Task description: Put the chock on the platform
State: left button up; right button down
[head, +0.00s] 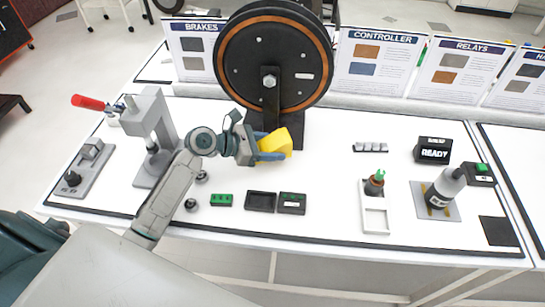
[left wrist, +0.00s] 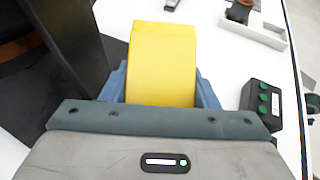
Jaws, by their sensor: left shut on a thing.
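The yellow chock (head: 276,142) is in my left gripper (head: 268,146), just in front of the large wheel's stand. In the left wrist view the chock (left wrist: 162,62) stands up between the blue fingers (left wrist: 160,90), which are shut on its sides. It appears held above the white table, though the gap under it is hard to judge. Which surface is the platform is not clear; a black base (head: 287,135) under the wheel stand lies right beside the chock. My right gripper is not in view.
The big black wheel (head: 272,58) with an orange ring rises right behind my left gripper. A grey press (head: 152,135) stands to the left. A white holder (head: 375,218) and a bottle (head: 444,188) stand to the right.

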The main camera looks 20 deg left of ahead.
aim_at(271, 163)
pick_arm(q)
notch_tip(271, 163, down, 4)
jog(key=shift+f, duration=0.1)
jog(key=o, duration=0.9)
